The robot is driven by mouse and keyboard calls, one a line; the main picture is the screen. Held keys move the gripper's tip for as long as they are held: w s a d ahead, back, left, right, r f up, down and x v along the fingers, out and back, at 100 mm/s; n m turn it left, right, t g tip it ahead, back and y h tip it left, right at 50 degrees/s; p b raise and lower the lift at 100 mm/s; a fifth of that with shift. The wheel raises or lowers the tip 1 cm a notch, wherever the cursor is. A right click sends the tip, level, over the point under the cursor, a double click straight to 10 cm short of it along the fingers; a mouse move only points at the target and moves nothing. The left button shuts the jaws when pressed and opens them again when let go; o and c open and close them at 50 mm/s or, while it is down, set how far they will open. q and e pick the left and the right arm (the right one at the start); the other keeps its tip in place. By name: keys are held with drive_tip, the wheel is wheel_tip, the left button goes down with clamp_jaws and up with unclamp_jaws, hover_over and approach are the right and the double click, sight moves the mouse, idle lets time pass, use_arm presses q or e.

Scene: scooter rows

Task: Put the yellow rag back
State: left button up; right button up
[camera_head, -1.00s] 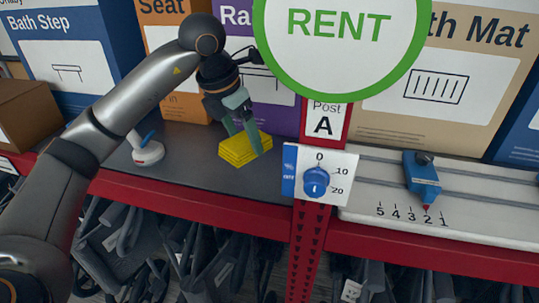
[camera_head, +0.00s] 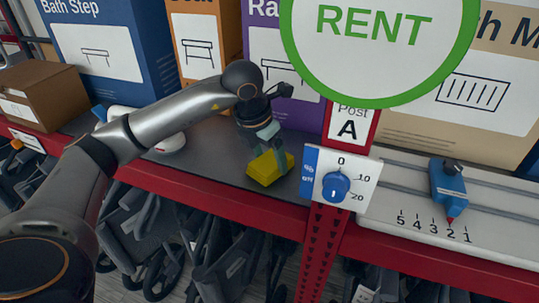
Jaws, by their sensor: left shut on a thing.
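The yellow rag (camera_head: 264,170) is a folded block at the dark grey shelf (camera_head: 217,167), left of the post marked A. My left gripper (camera_head: 279,160) reaches down from the left and is shut on the rag, with a finger against its right part. The rag looks slightly tilted; I cannot tell whether it touches the shelf. My right gripper is not in view.
A dial panel (camera_head: 340,180) and the post sign (camera_head: 352,122) stand just right of the rag. A blue slider (camera_head: 448,184) sits on a scale at right. Boxes line the back, including a blue Bath Step box (camera_head: 110,45). A red edge (camera_head: 225,202) fronts the shelf.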

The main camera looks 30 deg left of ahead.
use_arm(q)
drive_tip(key=o, duration=1.2)
drive_tip(key=shift+c, duration=0.2)
drive_tip(key=v, duration=1.2)
drive_tip(key=shift+d, duration=0.1)
